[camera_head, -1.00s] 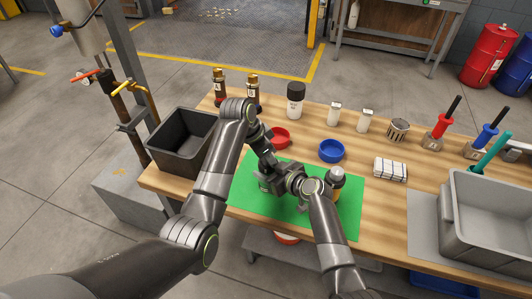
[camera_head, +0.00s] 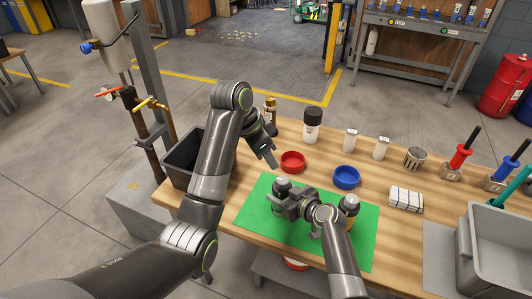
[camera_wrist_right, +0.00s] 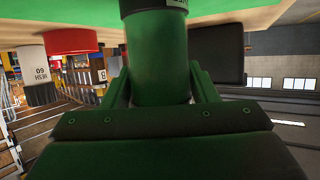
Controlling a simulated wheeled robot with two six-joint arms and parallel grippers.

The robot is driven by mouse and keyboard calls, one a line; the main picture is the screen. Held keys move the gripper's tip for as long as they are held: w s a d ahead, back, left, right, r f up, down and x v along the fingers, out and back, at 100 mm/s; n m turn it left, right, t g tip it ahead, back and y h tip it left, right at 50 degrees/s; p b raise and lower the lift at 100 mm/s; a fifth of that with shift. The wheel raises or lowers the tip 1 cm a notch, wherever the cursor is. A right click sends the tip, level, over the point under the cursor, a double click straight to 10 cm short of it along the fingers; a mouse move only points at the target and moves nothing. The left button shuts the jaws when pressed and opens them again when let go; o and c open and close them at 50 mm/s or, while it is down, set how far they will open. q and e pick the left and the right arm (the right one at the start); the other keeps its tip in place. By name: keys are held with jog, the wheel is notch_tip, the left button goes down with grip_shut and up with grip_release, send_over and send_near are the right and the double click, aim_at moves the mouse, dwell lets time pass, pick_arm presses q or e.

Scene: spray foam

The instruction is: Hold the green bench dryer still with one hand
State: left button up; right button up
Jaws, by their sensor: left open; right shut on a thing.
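The green bench dryer (camera_wrist_right: 160,60) fills the middle of the right wrist view as a green cylinder with a dark band at one end. My right gripper (camera_head: 284,193) is shut on it above the green mat (camera_head: 258,222). In the head view only a grey rounded top shows, and the gripper hides the rest. My left gripper (camera_head: 268,153) is open and empty, higher up near the red dish (camera_head: 292,161), apart from the dryer.
A blue dish (camera_head: 346,177) and a striped cloth (camera_head: 406,199) lie to the right. An amber jar (camera_head: 350,203) stands on the mat, partly behind my right arm. Bottles (camera_head: 312,125) line the back. A black bin (camera_head: 182,160) is at left, a grey tub (camera_head: 500,250) at right.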

jog(key=o, duration=1.2)
jog(key=shift+o, duration=0.2)
